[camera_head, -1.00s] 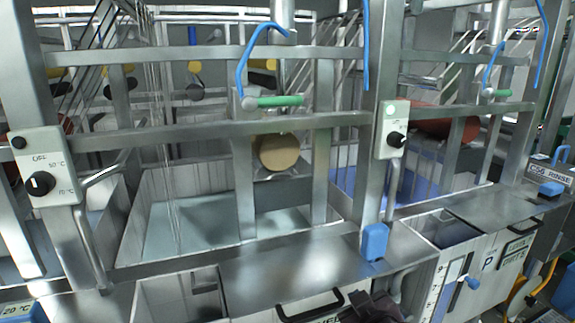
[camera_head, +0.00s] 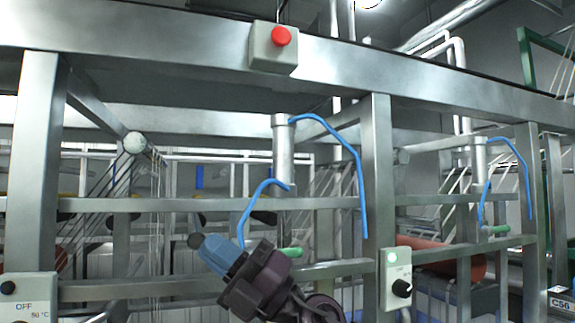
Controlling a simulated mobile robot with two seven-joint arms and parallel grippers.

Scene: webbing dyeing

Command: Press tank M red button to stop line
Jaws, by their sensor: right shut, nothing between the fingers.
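A red button (camera_head: 281,36) sits on a small pale box (camera_head: 272,52) fixed to the front of the upper steel beam, at the top middle of the head view. My right gripper (camera_head: 215,250) is in the lower middle, shut and empty, with bluish fingers pointing up and left. It is well below the button in the picture and apart from it. No letter marking the tank is readable near the button. My left gripper is not in view.
The steel beam (camera_head: 160,45) crosses the whole frame. Uprights and lower rails form a frame with blue hoses (camera_head: 360,190) hanging in it. Control boxes with dark knobs sit at lower left (camera_head: 28,298) and right of centre (camera_head: 396,280).

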